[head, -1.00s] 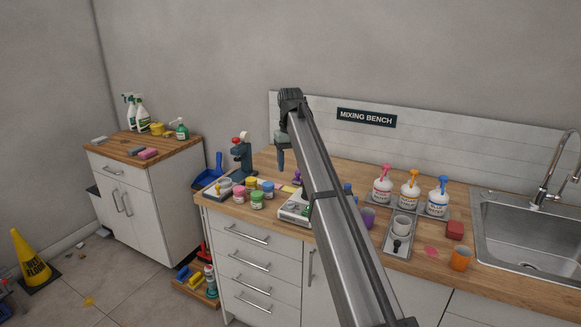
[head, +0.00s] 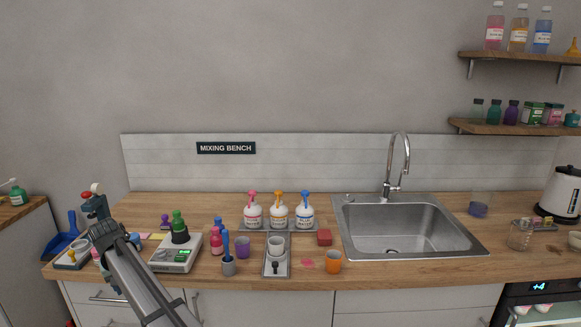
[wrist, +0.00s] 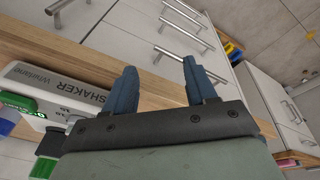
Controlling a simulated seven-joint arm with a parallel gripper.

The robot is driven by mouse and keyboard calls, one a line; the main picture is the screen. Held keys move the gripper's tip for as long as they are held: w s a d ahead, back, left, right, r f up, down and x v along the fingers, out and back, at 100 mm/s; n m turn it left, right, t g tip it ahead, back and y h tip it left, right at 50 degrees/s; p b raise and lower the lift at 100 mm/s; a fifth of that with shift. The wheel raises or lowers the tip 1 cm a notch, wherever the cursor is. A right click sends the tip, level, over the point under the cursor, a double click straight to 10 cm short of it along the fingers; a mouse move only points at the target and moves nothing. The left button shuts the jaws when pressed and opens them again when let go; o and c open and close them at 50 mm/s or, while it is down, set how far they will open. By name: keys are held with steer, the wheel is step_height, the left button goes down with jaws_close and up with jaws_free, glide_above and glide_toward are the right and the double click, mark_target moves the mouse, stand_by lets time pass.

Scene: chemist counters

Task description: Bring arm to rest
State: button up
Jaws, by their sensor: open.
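My gripper (wrist: 159,66) shows in the wrist view with its two blue fingers apart and nothing between them. It hangs near the front edge of the wooden counter (wrist: 165,85), with drawer fronts beyond the fingers. A white device marked SHAKER (wrist: 60,88) lies left of the fingers. In the head view my arm reaches in at the lower left, over the counter's front edge.
The air above the counter is free.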

steer(key=s+d+f+m+g+h, duration=0.1)
steer(key=d+f+m, duration=0.1)
steer(key=d+f, duration=2)
steer(key=s+d+f+m+g+h, duration=0.1)
steer(key=s+d+f, duration=0.3)
steer(key=d+f, duration=0.45)
steer(key=s+d+f+m+g, duration=0.1)
steer(key=s+d+f+g, duration=0.15)
steer(key=d+f, duration=0.65)
steer(key=s+d+f+m+g, duration=0.1)
steer(key=s+d+f, duration=0.3)
steer(key=s+d, duration=0.45)
steer(key=s+d+f+g, duration=0.1)
steer(key=s+d+f, duration=0.2)
steer(key=s+d, duration=0.5)
steer(key=s+d+f+m+g, duration=0.1)
steer(key=s+d, duration=0.3)
steer(key=s, duration=0.5)
steer(key=s+d+f+m+g+y, duration=0.1)
steer(key=s+d, duration=0.4)
steer(key=s, duration=0.4)
steer(key=shift+f+m+g+y, duration=0.3)
steer(key=shift+g, duration=0.05)
steer(key=shift+d, duration=0.1)
steer(key=shift+c, duration=0.5)
